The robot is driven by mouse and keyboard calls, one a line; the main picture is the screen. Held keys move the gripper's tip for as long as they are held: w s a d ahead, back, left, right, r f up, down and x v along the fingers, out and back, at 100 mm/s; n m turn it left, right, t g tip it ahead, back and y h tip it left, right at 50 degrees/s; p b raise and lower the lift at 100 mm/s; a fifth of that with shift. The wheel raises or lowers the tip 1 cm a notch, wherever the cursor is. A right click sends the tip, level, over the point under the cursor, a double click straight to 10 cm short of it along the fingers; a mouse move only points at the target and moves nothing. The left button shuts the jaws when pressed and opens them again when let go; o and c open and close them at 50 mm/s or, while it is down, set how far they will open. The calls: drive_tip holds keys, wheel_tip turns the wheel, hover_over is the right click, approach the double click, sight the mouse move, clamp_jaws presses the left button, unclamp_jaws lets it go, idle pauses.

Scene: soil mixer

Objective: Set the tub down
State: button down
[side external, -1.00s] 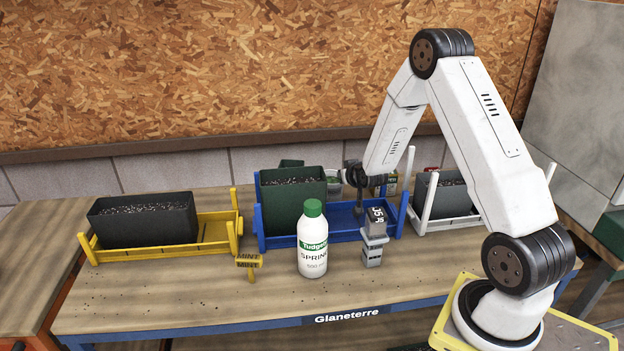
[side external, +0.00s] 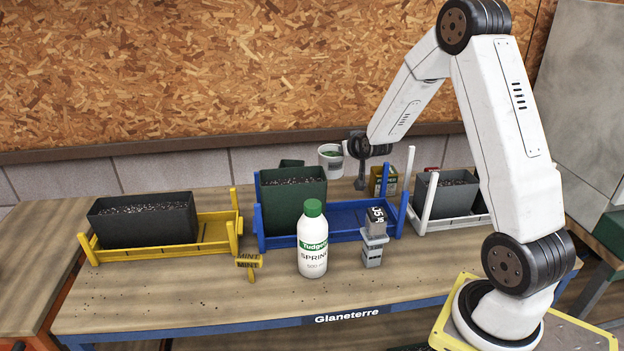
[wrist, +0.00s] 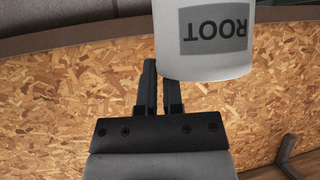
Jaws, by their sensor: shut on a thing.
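The tub (side external: 331,158) is white with a grey label and something green at its top. It is upright in the air above the back of the bench, behind the blue rack. In the wrist view the tub (wrist: 203,55) shows large, its label reading "ROOT" upside down. My gripper (side external: 347,148) is at the tub's right side in the side view, shut on it. In the wrist view my gripper's two dark fingers (wrist: 161,85) reach the tub's edge. The exact contact is partly hidden.
A blue rack (side external: 345,235) holds a green planter (side external: 293,205) at its left. A yellow rack (side external: 215,235) holds a black planter (side external: 145,222); a white rack (side external: 440,225) holds a grey one (side external: 445,200). A white bottle (side external: 312,245) stands in front. The bench's front left is clear.

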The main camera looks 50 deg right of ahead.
idle(0.4)
drive_tip(key=w+a+r+n+t+y, duration=0.1)
drive_tip(key=w+a+r+n+y, duration=0.1)
drive_tip(key=w+a+r, duration=0.7)
drive_tip(key=s+a, duration=0.5)
drive_tip(key=a, duration=0.5)
drive_tip(key=s+a+n+y, duration=0.1)
drive_tip(key=s+a, duration=0.3)
drive_tip(key=a, duration=0.6)
drive_tip(key=shift+s+a+f, duration=0.2)
drive_tip(key=shift+s+f, duration=0.2)
drive_tip(key=shift+t, duration=0.3)
drive_tip(key=w+a, duration=0.6)
drive_tip(key=a, duration=0.2)
wheel_tip(320, 180, down, 14)
drive_tip(key=shift+w+r, duration=0.1)
drive_tip(key=shift+r, duration=0.05)
